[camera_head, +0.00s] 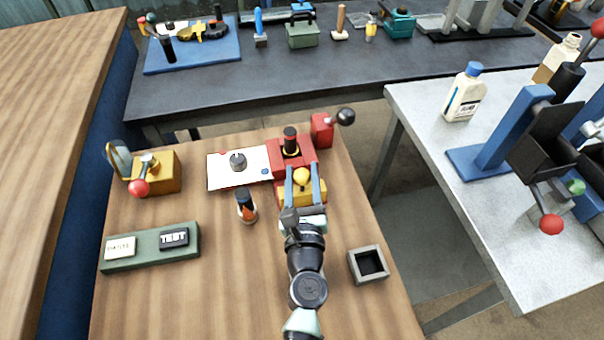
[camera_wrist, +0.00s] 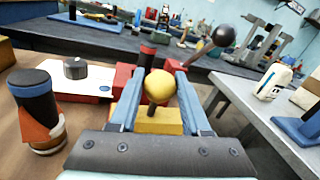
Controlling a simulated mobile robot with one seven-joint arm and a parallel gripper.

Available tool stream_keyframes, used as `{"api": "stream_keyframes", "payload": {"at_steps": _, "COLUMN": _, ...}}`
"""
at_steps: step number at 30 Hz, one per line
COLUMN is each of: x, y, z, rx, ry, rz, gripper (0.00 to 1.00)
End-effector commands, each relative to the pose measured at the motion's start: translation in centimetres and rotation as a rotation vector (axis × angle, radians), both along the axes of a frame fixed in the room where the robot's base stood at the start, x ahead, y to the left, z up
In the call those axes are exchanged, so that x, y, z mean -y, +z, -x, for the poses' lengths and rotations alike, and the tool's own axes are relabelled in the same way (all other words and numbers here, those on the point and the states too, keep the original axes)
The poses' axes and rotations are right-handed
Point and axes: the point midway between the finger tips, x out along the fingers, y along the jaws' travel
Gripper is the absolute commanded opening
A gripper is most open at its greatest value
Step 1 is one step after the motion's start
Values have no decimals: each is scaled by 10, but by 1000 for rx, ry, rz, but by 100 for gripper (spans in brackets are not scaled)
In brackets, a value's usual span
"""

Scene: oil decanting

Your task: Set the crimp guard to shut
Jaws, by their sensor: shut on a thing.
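No label shows which part is the crimp guard; my gripper (camera_head: 302,173) is at a yellow block (camera_head: 303,193) with a round yellow knob (camera_head: 302,176). The block stands at the front of a red fixture (camera_head: 277,155). In the wrist view, the yellow knob (camera_wrist: 160,86) sits on a short dark stem above the yellow block (camera_wrist: 158,121), between the two blue fingers of my gripper (camera_wrist: 160,74). The fingers are shut on the knob.
A white plate (camera_head: 225,173) with a grey knob lies left of the fixture. A dark-capped bottle (camera_head: 246,206) stands close left of my gripper. A red lever with a black ball (camera_head: 346,117) is behind right. An open grey box (camera_head: 368,265) is front right.

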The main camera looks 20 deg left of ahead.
Motion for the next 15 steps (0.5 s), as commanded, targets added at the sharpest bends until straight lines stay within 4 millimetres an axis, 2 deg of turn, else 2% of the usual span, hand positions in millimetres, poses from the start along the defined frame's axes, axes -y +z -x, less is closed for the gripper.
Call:
{"api": "stream_keyframes", "payload": {"at_steps": 1, "x": 0, "y": 0, "z": 0, "rx": 0, "ry": 0, "rz": 0, "gripper": 7}}
{"api": "stream_keyframes", "payload": {"at_steps": 3, "x": 0, "y": 0, "z": 0, "rx": 0, "ry": 0, "rz": 0, "gripper": 0}}
{"api": "stream_keyframes", "payload": {"at_steps": 15, "x": 0, "y": 0, "z": 0, "rx": 0, "ry": 0, "rz": 0, "gripper": 0}}
